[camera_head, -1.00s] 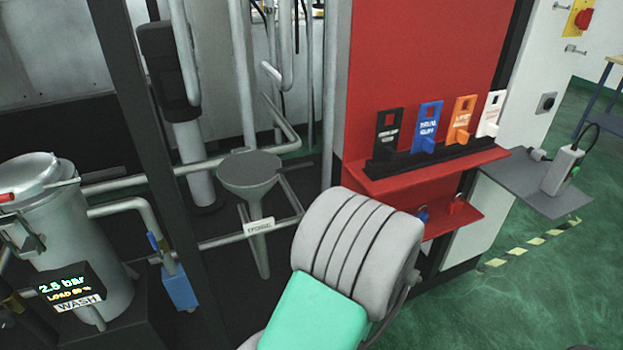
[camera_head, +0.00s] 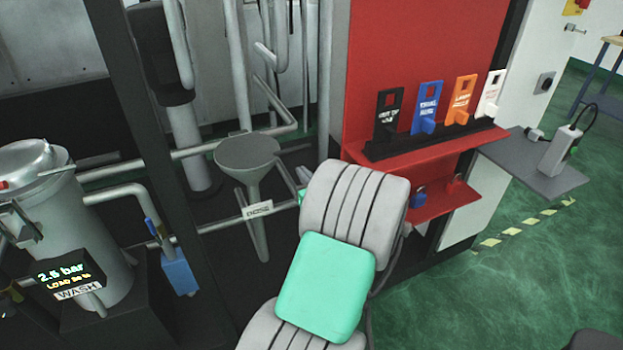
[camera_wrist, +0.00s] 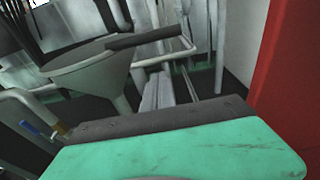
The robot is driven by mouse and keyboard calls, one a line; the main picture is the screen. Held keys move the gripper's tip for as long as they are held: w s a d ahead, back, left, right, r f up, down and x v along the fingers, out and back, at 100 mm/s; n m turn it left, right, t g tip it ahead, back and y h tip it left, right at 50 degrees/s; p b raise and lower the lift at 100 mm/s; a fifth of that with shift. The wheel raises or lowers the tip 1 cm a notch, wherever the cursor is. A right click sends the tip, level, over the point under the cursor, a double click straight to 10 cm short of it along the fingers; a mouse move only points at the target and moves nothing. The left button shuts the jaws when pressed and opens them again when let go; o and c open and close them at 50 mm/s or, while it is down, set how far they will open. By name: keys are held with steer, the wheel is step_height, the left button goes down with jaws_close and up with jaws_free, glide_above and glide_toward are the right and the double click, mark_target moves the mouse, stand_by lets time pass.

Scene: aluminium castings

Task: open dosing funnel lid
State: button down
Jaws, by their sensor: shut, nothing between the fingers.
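In the wrist view the funnel (camera_wrist: 105,83) is at the upper left, with the dark lid (camera_wrist: 75,60) seen at a low angle. My gripper (camera_wrist: 157,86) is shut and empty, to the right of the funnel and apart from it. In the head view my arm hides most of the gripper.
Pipes (camera_head: 205,147) run around the funnel. A red panel with a shelf (camera_head: 425,147) of coloured tags stands to the right. A dark bar (camera_wrist: 150,37) crosses beside the lid in the wrist view.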

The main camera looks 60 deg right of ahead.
steer(key=shift+w+d+r+p, duration=0.2)
steer(key=shift+w+r, duration=0.15)
steer(key=shift+r, duration=0.25)
steer(key=shift+w+d+r+p, duration=0.1)
steer(key=shift+w+d+r, duration=0.15)
steer(key=shift+w+r, duration=0.25)
steer(key=shift+w+d+r+p, duration=0.1)
steer(key=shift+w+d+r, duration=0.15)
steer(key=shift+r, duration=0.4)
